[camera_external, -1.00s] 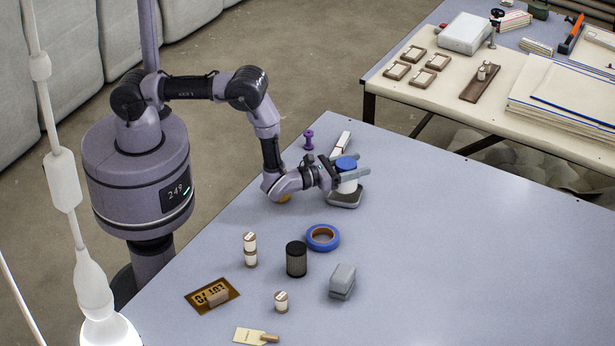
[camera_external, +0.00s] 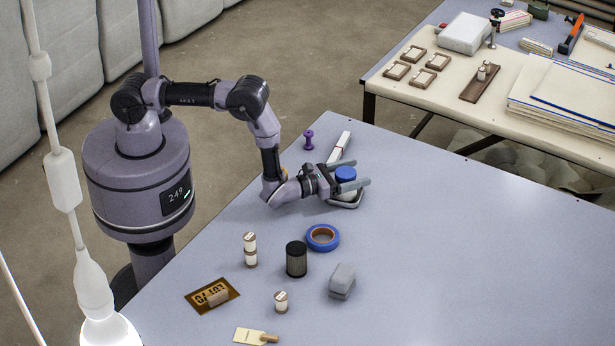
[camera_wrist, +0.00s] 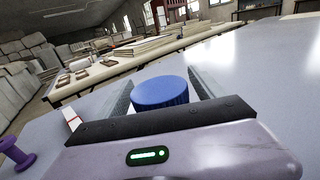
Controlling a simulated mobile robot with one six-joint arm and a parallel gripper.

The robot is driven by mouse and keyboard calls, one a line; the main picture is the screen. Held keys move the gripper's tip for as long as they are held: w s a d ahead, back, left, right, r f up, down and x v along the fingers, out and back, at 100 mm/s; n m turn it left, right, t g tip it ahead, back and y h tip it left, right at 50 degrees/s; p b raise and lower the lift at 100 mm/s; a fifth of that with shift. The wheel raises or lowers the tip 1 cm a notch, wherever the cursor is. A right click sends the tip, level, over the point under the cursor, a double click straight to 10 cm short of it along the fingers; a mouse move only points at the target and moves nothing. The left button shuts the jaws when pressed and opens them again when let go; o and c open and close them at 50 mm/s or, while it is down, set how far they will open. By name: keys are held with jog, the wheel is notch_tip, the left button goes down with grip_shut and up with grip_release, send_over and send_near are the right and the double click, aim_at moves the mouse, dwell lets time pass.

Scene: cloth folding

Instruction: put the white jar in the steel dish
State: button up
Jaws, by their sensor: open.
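The white jar with a blue lid (camera_external: 345,174) sits in the grey steel dish (camera_external: 352,203) near the table's far edge. The jar's body is mostly hidden by my gripper. My gripper (camera_external: 355,172) is open, with one finger on each side of the jar near its lid. In the wrist view the blue lid (camera_wrist: 161,93) shows between the two fingers. I cannot tell whether the fingers touch the jar.
Blue tape (camera_external: 322,238), a dark mesh cup (camera_external: 296,259), a grey block (camera_external: 342,281) and small labelled jars (camera_external: 250,250) stand nearer. The table's right side is clear.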

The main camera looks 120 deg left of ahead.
aim_at(339, 175)
jog(key=p+v, duration=0.1)
jog(key=v, duration=0.3)
jog(key=shift+s+d+r+p, duration=0.15)
jog(key=shift+s+d+p, duration=0.05)
jog(key=shift+d+p, duration=0.15)
notch_tip(339, 175, up, 7)
jog(key=shift+f+p, duration=0.1)
jog(key=shift+p, duration=1.15)
jog(key=shift+a, duration=0.15)
jog(key=s+r+n+g+y, duration=0.1)
jog(key=s+r+n+g, duration=0.55)
jog(key=r, duration=0.55)
jog(key=s+r+n+g, duration=0.5)
jog(key=s+r+n, duration=0.15)
jog(key=r, duration=0.45)
jog(key=s+d+r+n+t+h, duration=0.1)
jog(key=s+d+h, duration=0.3)
jog(key=d, duration=0.4)
jog(key=s+d+r+n+t+h, duration=0.2)
jog(key=s+d, duration=0.4)
jog(key=d, duration=0.3)
jog(key=s+d+r+n+t+h, duration=0.1)
jog(key=s+d+n+t+h, duration=0.2)
jog(key=s+d+n+h, duration=0.2)
jog(key=d+h, duration=0.2)
jog(key=d, duration=0.1)
jog(key=shift+d+r, duration=0.15)
jog(key=shift+r, duration=0.25)
